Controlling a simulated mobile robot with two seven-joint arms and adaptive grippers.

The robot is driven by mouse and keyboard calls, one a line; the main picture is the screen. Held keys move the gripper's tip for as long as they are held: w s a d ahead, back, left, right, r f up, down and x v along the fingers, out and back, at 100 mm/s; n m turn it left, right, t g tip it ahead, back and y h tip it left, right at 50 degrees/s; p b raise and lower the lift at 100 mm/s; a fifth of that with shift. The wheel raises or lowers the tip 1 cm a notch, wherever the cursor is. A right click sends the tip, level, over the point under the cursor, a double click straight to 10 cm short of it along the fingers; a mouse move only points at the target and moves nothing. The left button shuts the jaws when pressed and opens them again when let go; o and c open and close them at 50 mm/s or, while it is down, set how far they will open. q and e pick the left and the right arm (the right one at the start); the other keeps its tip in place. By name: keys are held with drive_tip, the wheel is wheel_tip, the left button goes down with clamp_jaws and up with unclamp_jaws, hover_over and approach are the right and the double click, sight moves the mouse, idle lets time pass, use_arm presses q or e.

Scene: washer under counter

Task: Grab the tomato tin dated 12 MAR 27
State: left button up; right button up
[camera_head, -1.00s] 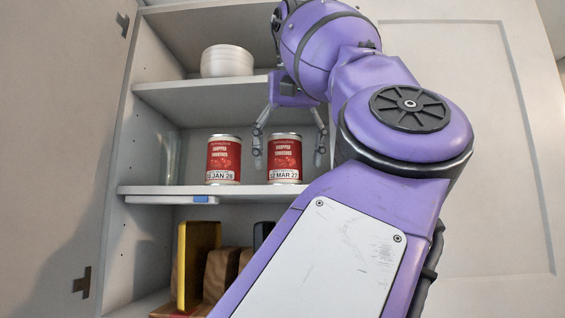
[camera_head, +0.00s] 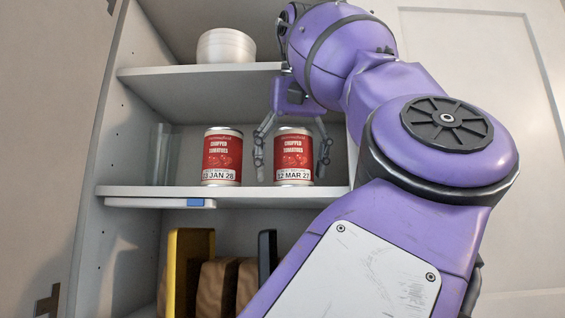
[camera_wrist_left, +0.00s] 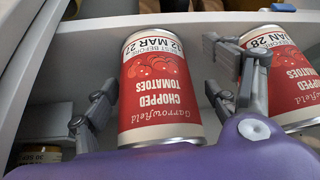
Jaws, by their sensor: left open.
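The red tomato tin marked 12 MAR 27 (camera_head: 294,158) stands upright on the middle shelf (camera_head: 255,197). It also shows in the left wrist view (camera_wrist_left: 160,90), label upside down. My left gripper (camera_head: 292,166) is open, with one finger on each side of this tin; gaps show beside it. In the left wrist view my left gripper (camera_wrist_left: 160,75) has the tin between its fingers. A matching tin marked JAN 28 (camera_head: 222,157) stands to the left, its day partly unclear. In the wrist view that tin (camera_wrist_left: 287,75) is just beyond the right-hand finger. My right gripper is not in view.
A clear glass (camera_head: 163,155) stands at the shelf's left. White stacked bowls (camera_head: 226,46) sit on the shelf above. Below are a yellow board-like item (camera_head: 188,265) and brown bags (camera_head: 217,285). The open cabinet door (camera_head: 45,130) is at left.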

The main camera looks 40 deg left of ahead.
use_arm(q)
drive_tip(key=shift+w+d+f, duration=0.1)
drive_tip(key=shift+w, duration=0.2)
drive_tip(key=shift+d, duration=0.1)
drive_tip(key=shift+c, duration=0.5)
drive_tip(key=shift+s, duration=0.1)
drive_tip(key=c, duration=1.6)
drive_tip(key=shift+o, duration=0.2)
drive_tip(key=shift+a, duration=0.2)
